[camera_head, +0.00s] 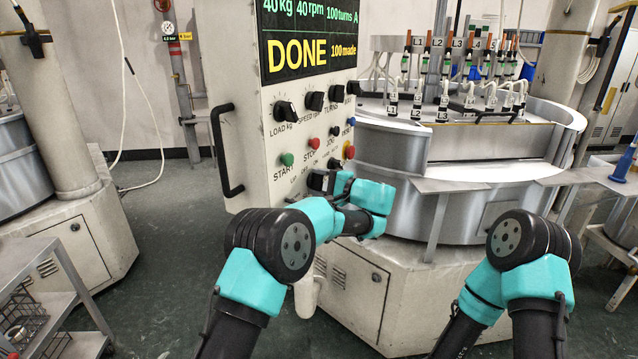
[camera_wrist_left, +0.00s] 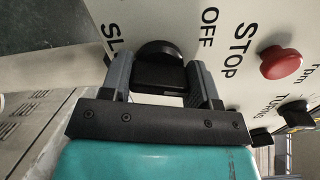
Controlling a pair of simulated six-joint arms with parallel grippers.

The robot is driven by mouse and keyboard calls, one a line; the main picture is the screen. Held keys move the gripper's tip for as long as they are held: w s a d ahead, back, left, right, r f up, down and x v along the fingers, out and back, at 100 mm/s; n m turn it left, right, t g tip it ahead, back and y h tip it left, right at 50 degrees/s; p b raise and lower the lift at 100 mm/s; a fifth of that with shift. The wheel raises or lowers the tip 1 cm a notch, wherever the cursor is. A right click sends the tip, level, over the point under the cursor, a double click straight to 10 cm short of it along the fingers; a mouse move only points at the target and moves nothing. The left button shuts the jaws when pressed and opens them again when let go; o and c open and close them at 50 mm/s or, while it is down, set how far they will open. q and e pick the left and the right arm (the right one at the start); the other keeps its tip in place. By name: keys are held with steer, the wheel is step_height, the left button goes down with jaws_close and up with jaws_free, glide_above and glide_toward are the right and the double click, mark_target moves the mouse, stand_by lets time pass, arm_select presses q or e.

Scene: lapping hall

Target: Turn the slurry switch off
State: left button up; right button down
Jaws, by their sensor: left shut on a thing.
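The slurry switch (camera_wrist_left: 158,50) is a round black knob with a raised bar on the pale control panel (camera_head: 262,130). My left gripper (camera_head: 320,182) is at the lower part of this panel. In the left wrist view, the fingers of my left gripper (camera_wrist_left: 162,82) stand on both sides of the knob's bar and are shut on it. The word OFF and part of a word starting with SL are printed beside the knob. Its pointing direction is hard to tell. In the head view the gripper hides the switch. My right gripper is out of view.
Above the switch sit a green start button (camera_head: 287,159), a red stop button (camera_head: 314,143) and several black knobs. The display (camera_head: 308,45) reads DONE. A black handle (camera_head: 220,150) sticks out at the panel's left edge. A round machine (camera_head: 400,165) stands to the right.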

arm_select(q)
steer(key=n, duration=0.9)
steer(key=shift+f, duration=0.1)
steer(key=shift+n, duration=0.3)
steer(key=o, duration=0.9)
steer(key=v, duration=1.7)
steer(key=shift+s+d+f, duration=0.1)
steer(key=shift+s+d, duration=0.05)
steer(key=shift+d, duration=0.05)
